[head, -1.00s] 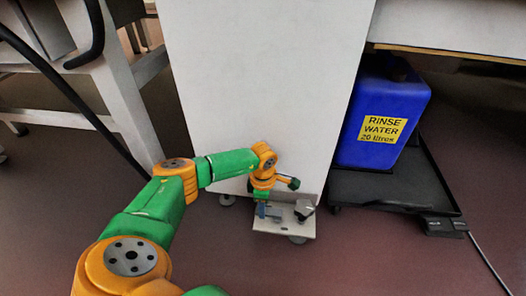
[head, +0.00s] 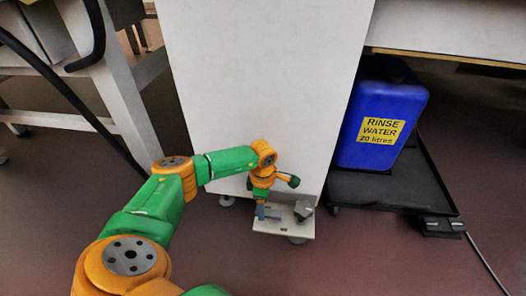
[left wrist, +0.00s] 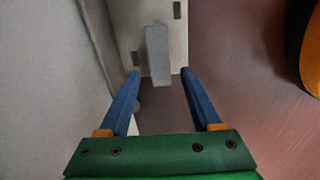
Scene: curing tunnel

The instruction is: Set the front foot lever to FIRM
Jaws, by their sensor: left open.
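A small pale foot plate (head: 283,228) juts out at the base of the white cabinet, near the floor. A grey lever (head: 304,209) stands on its right part. In the left wrist view the grey lever (left wrist: 158,55) is a bar on the pale plate (left wrist: 125,22), which has dark slots. My left gripper (head: 267,212) points down over the plate, left of the lever in the head view. It is open, and in the wrist view its blue fingertips (left wrist: 160,74) lie either side of the bar's near end. Contact cannot be told. No FIRM marking is readable. My right gripper is not in view.
The white cabinet (head: 262,80) rises right behind the plate. A blue rinse water container (head: 383,112) stands on a black wheeled tray (head: 385,190) to the right. A white table frame (head: 118,95) and black hoses are at left. The floor in front is clear.

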